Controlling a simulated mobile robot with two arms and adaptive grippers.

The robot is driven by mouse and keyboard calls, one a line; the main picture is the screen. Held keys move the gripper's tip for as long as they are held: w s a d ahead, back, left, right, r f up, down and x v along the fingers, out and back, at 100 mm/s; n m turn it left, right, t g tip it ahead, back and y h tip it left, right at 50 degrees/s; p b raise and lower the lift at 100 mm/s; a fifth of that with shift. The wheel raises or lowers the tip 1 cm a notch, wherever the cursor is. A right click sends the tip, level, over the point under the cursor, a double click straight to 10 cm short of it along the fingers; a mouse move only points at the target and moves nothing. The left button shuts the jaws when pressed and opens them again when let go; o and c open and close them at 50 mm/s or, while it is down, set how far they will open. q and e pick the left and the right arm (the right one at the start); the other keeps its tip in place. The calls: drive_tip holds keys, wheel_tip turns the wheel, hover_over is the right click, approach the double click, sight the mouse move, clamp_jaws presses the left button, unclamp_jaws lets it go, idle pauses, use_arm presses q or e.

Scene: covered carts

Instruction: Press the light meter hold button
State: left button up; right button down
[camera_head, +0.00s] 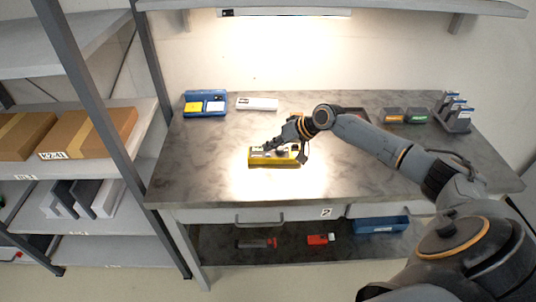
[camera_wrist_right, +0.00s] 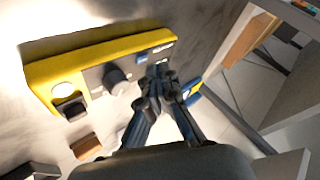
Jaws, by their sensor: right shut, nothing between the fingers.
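The light meter (camera_head: 274,164) is a yellow-framed box with a dark grey face, lying on the bench under the lamp. In the right wrist view the meter (camera_wrist_right: 100,50) shows a round white disc (camera_wrist_right: 66,91), a black knob (camera_wrist_right: 115,78) and a blue strip (camera_wrist_right: 155,52) at its right end. Touching cannot be told. The hold button cannot be clearly made out. My left gripper is not in view.
A blue tray with a yellow item (camera_head: 206,103) and a white box (camera_head: 257,103) stand at the bench's back left. Small dark boxes (camera_head: 393,115) and a grey rack (camera_head: 454,114) stand at the right. A shelf post (camera_head: 100,125) rises left of the bench. The front left bench top is clear.

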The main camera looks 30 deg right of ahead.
drive_tip(key=shift+f, duration=0.15)
drive_tip(key=shift+f, duration=0.25)
drive_tip(key=shift+f+b, duration=0.3)
drive_tip(key=shift+f, duration=0.1)
idle(0.8)
drive_tip(key=shift+r, duration=0.1)
drive_tip(key=shift+r+p, duration=0.7)
drive_tip(key=shift+p, duration=0.1)
wheel_tip(320, 180, up, 5)
drive_tip(key=p, duration=0.4)
drive_tip(key=shift+p, duration=0.3)
